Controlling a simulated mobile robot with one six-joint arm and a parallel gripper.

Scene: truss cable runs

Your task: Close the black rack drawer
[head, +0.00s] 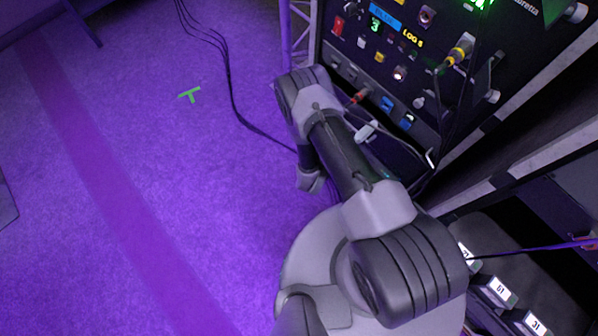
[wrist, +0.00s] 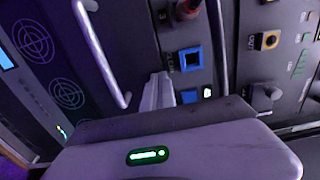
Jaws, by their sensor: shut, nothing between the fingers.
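The black rack (head: 345,62) stands at the upper right of the head view. In the wrist view, a dark front panel (wrist: 130,45) carries a curved silver bar handle (wrist: 108,62); I cannot tell for sure whether it is the drawer's front or how far out the drawer stands. My gripper (wrist: 158,92) is shut and empty, its pale fingers pointing at the rack front between the handle and a blue-framed socket (wrist: 190,58). In the head view my arm hides most of the gripper and the lower rack front.
Knobs, plugs and a yellow-ended cable (head: 460,52) stick out of the rack's upper panels. Black cables (head: 228,75) run along the purple floor to the rack. Labelled black boxes (head: 500,291) lie at lower right. The floor to the left (head: 130,130) is open.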

